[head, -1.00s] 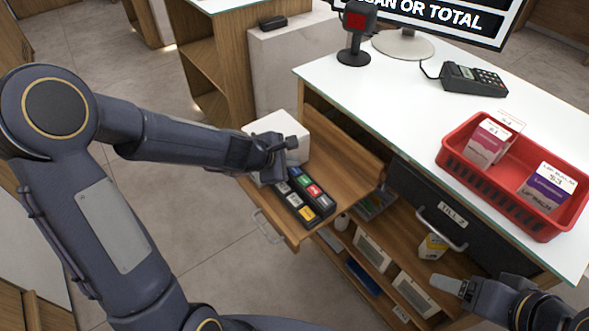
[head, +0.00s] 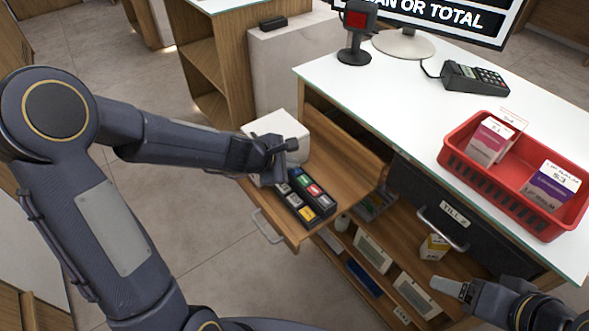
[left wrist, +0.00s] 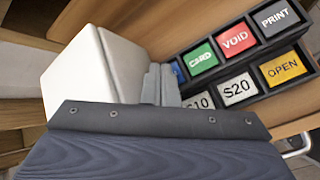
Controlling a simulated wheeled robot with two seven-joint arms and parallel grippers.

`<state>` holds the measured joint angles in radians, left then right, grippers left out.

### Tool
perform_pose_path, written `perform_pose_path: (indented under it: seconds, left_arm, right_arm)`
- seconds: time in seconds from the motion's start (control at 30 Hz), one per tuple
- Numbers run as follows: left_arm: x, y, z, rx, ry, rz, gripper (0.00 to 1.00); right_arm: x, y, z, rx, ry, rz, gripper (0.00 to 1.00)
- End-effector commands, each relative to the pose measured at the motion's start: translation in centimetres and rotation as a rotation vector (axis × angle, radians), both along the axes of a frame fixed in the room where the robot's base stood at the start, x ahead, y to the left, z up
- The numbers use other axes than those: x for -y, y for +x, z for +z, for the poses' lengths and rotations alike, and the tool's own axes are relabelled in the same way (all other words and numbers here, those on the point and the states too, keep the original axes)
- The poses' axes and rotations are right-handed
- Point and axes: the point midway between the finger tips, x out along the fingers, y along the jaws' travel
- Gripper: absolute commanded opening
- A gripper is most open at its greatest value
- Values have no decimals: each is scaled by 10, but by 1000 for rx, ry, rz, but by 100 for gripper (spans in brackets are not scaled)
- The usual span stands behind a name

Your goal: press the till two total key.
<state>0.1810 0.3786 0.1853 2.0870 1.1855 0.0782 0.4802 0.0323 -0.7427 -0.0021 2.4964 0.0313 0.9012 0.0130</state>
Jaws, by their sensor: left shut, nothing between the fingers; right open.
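The black till key block (head: 307,203) sits on a pulled-out wooden shelf, beside a white box (head: 279,126). In the left wrist view its keys include green CARD (left wrist: 201,58), red VOID (left wrist: 235,40), grey PRINT (left wrist: 274,17), white $20 (left wrist: 237,89), yellow OPEN (left wrist: 283,68) and a partly hidden $10. A blue key (left wrist: 177,71) shows only as a sliver beside my fingers; its label is hidden. No key reading TOTAL is visible. My left gripper (head: 280,168) is shut and empty at the far end of the block; contact cannot be told. My right gripper (head: 455,288) is open, low at the right.
The white counter (head: 400,105) above holds a red basket (head: 512,200) with boxes, a card terminal (head: 473,77), a scanner on a stand (head: 355,40) and a screen (head: 455,15). The TILL 2 drawer front (head: 470,230) is below. Shelves with boxes lie under the wooden shelf.

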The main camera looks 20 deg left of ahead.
Motion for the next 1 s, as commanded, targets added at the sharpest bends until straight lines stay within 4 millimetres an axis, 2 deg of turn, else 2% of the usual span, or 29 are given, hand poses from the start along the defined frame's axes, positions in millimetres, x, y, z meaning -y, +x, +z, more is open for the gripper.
perform_pose_path:
  seconds: [1.0]
  left_arm:
    - [0, -2, -15, -9, -1, 1, 0]
  right_arm:
    - [0, 0, -12, 0, 0, 0, 74]
